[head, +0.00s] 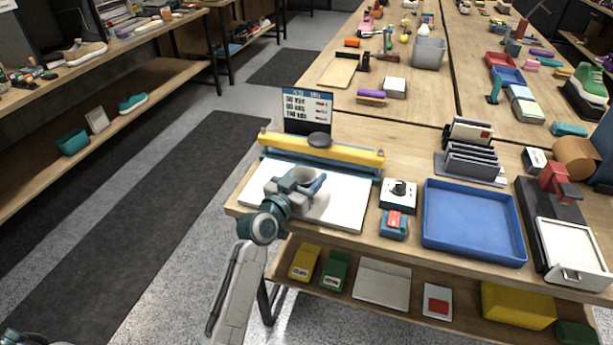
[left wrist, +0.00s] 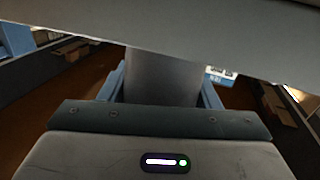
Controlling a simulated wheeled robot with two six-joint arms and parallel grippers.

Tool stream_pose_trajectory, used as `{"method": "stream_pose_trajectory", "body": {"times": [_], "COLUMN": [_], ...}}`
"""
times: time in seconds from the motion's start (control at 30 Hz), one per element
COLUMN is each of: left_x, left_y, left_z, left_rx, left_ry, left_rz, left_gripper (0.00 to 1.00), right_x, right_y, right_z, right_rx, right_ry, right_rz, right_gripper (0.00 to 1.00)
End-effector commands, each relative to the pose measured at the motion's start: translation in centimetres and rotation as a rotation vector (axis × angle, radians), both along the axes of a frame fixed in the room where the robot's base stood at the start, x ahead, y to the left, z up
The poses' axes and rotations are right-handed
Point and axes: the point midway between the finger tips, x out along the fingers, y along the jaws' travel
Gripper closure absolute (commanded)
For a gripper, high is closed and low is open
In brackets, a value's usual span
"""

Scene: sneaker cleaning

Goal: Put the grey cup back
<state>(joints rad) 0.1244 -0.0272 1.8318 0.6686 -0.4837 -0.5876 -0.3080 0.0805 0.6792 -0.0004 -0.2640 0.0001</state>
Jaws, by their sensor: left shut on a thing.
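My left gripper (head: 312,184) is over the white board (head: 345,205) at the near left corner of the bench. It is shut on the grey cup (head: 301,175), which is partly hidden by the jaws in the head view. In the left wrist view the cup (left wrist: 163,78) shows as a grey body between the two blue fingers. Whether the cup touches the board is hard to tell.
A yellow bar (head: 345,153) with a dark round knob runs behind the board, and a sign (head: 308,108) stands behind it. To the right are a dial box (head: 398,194), a blue tray (head: 472,222) and a grey rack (head: 470,163). Bare wood (head: 400,135) lies farther back.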

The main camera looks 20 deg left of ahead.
Motion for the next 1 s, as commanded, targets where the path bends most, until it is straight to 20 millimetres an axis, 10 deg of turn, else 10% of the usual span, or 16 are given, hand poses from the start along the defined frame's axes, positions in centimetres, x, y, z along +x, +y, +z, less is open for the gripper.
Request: {"method": "stream_pose_trajectory", "body": {"times": [0.07, 0.1, 0.2, 0.57, 0.83, 1.0], "left_x": [0.0, 0.0, 0.0, 0.0, -5.0, -8.4], "left_y": [0.0, 0.0, 0.0, 0.0, 1.5, 2.6], "left_z": [-0.3, -0.2, -0.2, 0.3, -0.3, -0.2], "left_rx": [0.000, 0.000, 0.000, 0.000, 0.003, 0.004], "left_ry": [0.000, 0.000, 0.000, 0.000, 0.000, 0.000], "left_rz": [0.000, 0.000, 0.000, 0.000, -0.001, 0.000], "left_gripper": [0.69, 0.38, 0.22, 0.22, 0.22, 0.22], "right_x": [0.2, 0.4, 0.6, 0.4, -0.2, 2.7], "right_y": [0.0, 0.0, 0.0, 0.0, 0.0, -0.1], "right_z": [-0.3, -0.1, 0.0, 0.5, -1.2, -0.1], "right_rx": [0.000, 0.000, 0.000, 0.000, 0.000, -0.003], "right_ry": [0.001, -0.001, -0.005, -0.006, 0.012, -0.007], "right_rz": [0.000, 0.000, 0.000, 0.000, -0.001, 0.004], "right_gripper": [0.55, 0.55, 0.55, 0.55, 0.55, 0.55]}}
